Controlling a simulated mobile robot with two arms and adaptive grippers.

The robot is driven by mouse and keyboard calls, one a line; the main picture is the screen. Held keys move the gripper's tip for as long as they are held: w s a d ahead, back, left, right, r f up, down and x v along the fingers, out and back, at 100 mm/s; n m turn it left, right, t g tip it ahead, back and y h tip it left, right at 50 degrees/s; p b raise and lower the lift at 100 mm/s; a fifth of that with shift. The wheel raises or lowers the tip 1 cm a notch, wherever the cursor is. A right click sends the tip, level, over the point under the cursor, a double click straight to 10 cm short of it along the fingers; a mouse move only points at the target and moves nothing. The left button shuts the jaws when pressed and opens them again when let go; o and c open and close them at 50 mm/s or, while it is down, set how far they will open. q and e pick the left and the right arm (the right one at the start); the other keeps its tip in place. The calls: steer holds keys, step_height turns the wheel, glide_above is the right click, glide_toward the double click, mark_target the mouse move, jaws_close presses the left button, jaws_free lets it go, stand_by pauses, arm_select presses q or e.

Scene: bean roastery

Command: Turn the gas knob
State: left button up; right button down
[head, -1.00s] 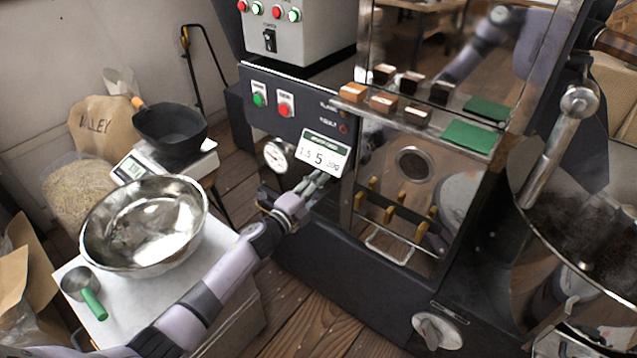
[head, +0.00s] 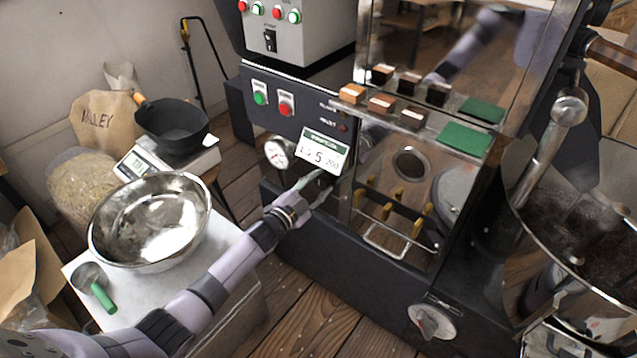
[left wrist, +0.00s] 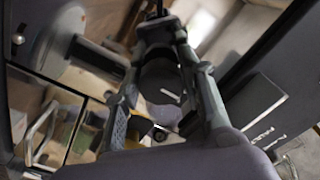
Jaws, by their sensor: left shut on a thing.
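The gas knob (left wrist: 162,84) is a dark round knob with a white pointer mark, in the left wrist view between my fingers. In the head view it is hidden behind my gripper and the printed card. My left gripper (left wrist: 165,58) is shut on it, one finger on each side. In the head view my left gripper (head: 322,177) reaches the dark roaster panel (head: 300,131), just below the white card (head: 324,151) and right of the round gauge (head: 279,152). My right gripper is out of view.
Another knob (head: 432,320) with a pale round plate is low on the roaster. A steel bowl (head: 150,222) and green-handled scoop (head: 93,286) are on the white table at left. Green and red buttons sit above the card. A steel cooling bin (head: 590,235) is at right.

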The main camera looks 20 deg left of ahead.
arm_select(q)
steer(key=shift+f, duration=0.1)
stand_by(0.3)
steer(key=o, duration=1.1)
steer(key=shift+o, duration=0.2)
steer(key=v, duration=1.2)
